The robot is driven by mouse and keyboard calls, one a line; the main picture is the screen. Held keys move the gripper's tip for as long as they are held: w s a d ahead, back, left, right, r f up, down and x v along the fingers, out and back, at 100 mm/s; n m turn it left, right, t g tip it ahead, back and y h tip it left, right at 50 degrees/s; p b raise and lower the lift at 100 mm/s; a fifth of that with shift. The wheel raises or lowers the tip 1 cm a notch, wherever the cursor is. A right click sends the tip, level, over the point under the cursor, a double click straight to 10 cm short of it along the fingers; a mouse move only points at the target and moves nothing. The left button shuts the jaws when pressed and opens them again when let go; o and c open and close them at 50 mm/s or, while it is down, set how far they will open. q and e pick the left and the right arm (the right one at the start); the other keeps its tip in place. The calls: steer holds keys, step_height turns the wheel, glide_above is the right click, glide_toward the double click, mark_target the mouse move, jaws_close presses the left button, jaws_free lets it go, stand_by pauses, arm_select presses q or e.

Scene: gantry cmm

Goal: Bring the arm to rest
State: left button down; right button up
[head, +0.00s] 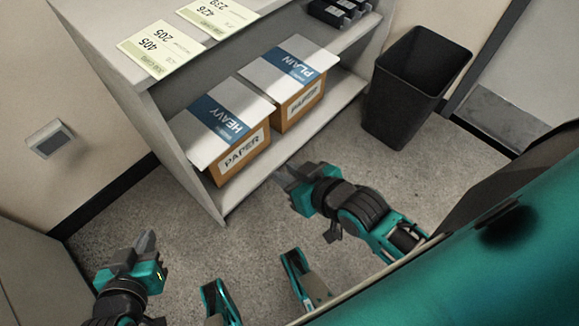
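My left gripper (147,242) is at the lower left of the head view, over the grey floor, with its grey fingers pointing up in the picture. My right gripper (282,177) is near the middle, in front of the lower shelf's edge, with its fingers pointing to the upper left. Nothing shows held in either one. The fingers are seen from such an angle that I cannot tell the gap between them.
A grey shelf unit (161,105) stands ahead, with a HEAVY paper box (243,153) and a PLAIN paper box (300,105) on its lower shelf. Cards (160,48) lie on top. A black bin (415,85) stands at right. Floor (200,250) between my grippers is clear.

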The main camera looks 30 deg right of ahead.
arm_select(q)
steer(key=shift+d, duration=0.1)
arm_select(e)
steer(key=shift+s+a+f+n, duration=0.1)
steer(key=shift+s+f+n, duration=0.15)
steer(key=shift+n, duration=0.05)
